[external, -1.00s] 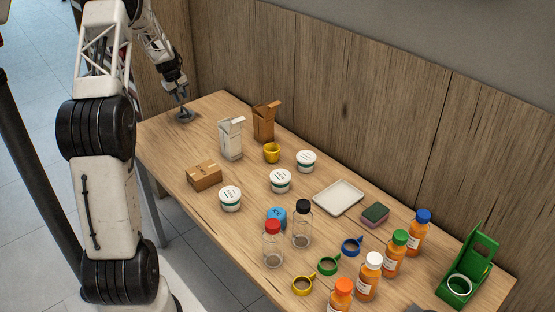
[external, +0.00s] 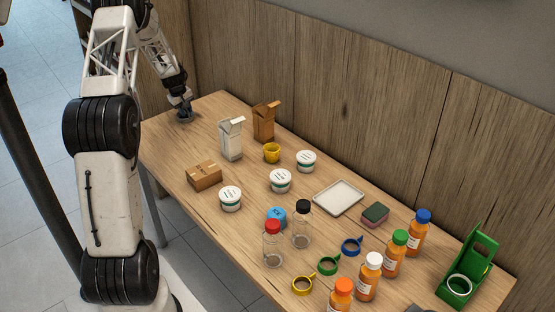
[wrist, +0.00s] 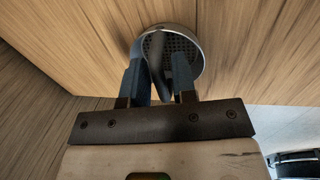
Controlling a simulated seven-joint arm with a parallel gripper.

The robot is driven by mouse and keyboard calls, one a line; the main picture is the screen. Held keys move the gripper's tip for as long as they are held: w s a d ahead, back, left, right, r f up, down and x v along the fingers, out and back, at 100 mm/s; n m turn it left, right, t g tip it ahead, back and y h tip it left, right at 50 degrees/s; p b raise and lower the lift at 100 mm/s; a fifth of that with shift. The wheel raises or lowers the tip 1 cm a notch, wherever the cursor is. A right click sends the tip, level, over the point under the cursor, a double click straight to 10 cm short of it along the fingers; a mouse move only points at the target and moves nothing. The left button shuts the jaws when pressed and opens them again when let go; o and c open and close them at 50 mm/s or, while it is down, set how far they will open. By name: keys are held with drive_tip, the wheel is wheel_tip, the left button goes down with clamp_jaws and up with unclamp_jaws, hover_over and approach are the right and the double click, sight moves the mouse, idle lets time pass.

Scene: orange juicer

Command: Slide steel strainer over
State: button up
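The steel strainer (wrist: 199,58) is a round grey dish with a perforated floor. In the wrist view it is at the top centre, beyond my fingers. A dark upright part shows over it between the fingers. In the external view the strainer (external: 185,119) is small and partly hidden under my gripper, at the far left end of the table. My gripper (wrist: 160,62) points down at it, its two blue-grey fingers apart on either side of the dark part. Whether they touch it is unclear.
On the table (external: 170,155) a white carton (external: 231,139), brown carton (external: 265,122) and cardboard box (external: 204,177) stand nearest. Tubs, jars, coloured rings, orange bottles and a green juicer (external: 468,270) are farther right. The wooden wall (external: 330,90) runs behind.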

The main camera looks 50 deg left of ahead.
drive_tip(key=shift+f, duration=0.15)
clamp_jaws()
drive_tip(key=shift+d, duration=0.1)
drive_tip(key=shift+d, duration=9.9)
drive_tip(key=shift+o, duration=1.5)
unclamp_jaws()
